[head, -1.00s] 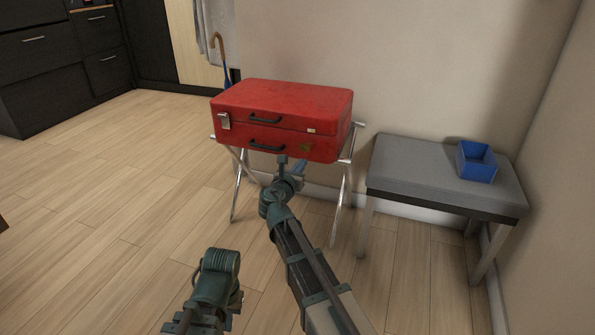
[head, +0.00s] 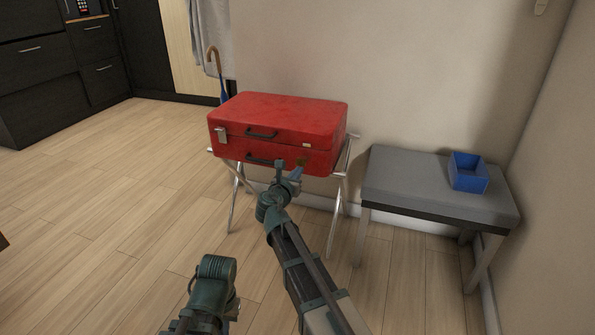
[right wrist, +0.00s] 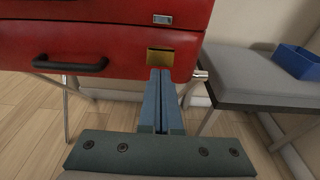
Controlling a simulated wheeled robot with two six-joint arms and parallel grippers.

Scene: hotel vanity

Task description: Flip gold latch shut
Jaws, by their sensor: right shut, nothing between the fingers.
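A closed-looking red suitcase (head: 275,112) stands on a folding metal rack. The gold latch (right wrist: 160,57) is a small plate on the right of its lower front half. Above it on the upper half is a small pale catch piece (right wrist: 163,19), apart from the gold plate. In the head view the gold latch (head: 301,162) shows just beside my right gripper (head: 289,167). My right gripper (right wrist: 160,72) is shut and empty, its tips just below the gold latch; whether they touch it I cannot tell. My left gripper is out of view; only part of that arm shows.
A silver latch (head: 221,134) is at the suitcase's left, with dark handles (head: 261,134) on the front. The rack (head: 341,195) has thin crossed legs. A grey bench (head: 410,180) with a blue open box (head: 467,175) stands right.

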